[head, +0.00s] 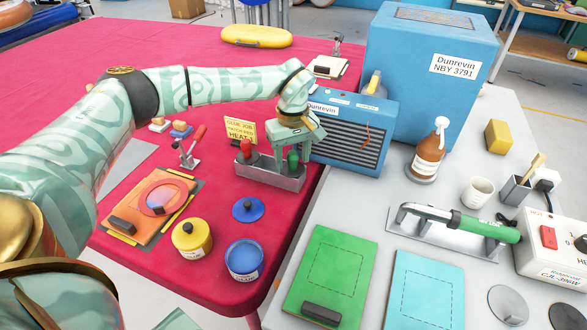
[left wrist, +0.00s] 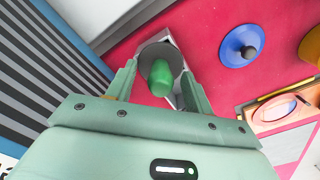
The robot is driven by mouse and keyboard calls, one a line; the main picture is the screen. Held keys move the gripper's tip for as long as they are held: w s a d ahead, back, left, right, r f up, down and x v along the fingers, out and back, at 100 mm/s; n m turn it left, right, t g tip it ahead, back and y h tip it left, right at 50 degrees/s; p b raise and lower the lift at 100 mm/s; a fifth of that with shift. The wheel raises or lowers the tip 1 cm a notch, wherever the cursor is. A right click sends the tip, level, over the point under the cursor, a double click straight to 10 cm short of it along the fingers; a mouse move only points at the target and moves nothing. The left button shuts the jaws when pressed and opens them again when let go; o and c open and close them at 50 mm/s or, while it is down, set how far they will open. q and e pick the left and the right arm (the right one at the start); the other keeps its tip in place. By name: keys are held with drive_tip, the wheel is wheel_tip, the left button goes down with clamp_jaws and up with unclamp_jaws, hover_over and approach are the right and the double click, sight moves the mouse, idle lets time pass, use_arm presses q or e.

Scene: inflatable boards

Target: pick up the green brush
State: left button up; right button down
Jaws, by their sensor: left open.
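The green brush (head: 293,159) stands upright in a grey metal holder (head: 270,178) on the red surface; only its green handle shows clearly in the head view. My left gripper (head: 292,150) is open just above and around it, pointing down. In the left wrist view the green brush (left wrist: 160,78) lies between the two open fingers of my left gripper (left wrist: 158,82), with a dark round part below its handle. I cannot tell whether a finger touches it. My right gripper is not in view.
A red-handled brush (head: 246,149) stands in the same holder, left of the green one. A blue heater box (head: 352,135) is close on the right. A yellow sign (head: 241,130) is behind the holder. A blue lid (head: 248,209) and a yellow pot (head: 192,240) are in front.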

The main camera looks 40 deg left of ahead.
use_arm(q)
drive_tip(key=shift+r, duration=0.1)
clamp_jaws()
drive_tip(key=shift+r, duration=0.1)
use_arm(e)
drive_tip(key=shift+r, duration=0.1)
